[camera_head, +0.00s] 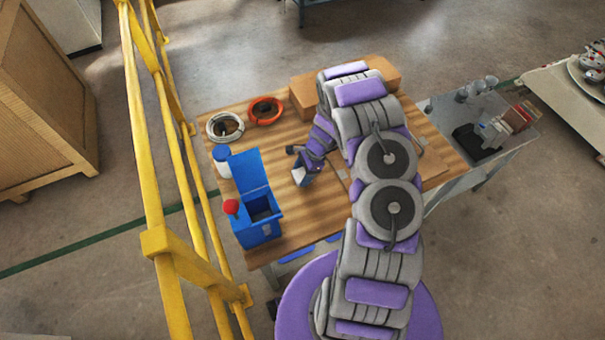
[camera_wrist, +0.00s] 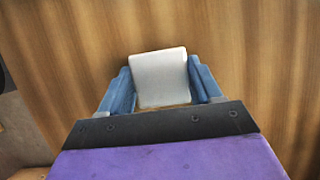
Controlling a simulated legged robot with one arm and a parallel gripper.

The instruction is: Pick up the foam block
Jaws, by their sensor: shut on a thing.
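The foam block (camera_wrist: 159,77) is a pale, white-grey block with rounded corners. In the wrist view it sits between the two blue fingers of my gripper (camera_wrist: 162,88), which are shut on it. It is slightly tilted in the grip, and wood grain shows behind it. In the head view my gripper (camera_head: 302,177) is over the middle of the wooden table, to the right of the blue box. A small pale part of the foam block (camera_head: 299,175) shows there. I cannot tell whether the block touches the table.
The wooden table (camera_head: 290,222) holds an open blue box (camera_head: 257,229) with a red knob (camera_head: 231,207), a white-and-blue cup (camera_head: 222,162), a white coil (camera_head: 225,127), an orange coil (camera_head: 265,111) and a cardboard box (camera_head: 304,95). A yellow railing (camera_head: 180,190) runs along the left.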

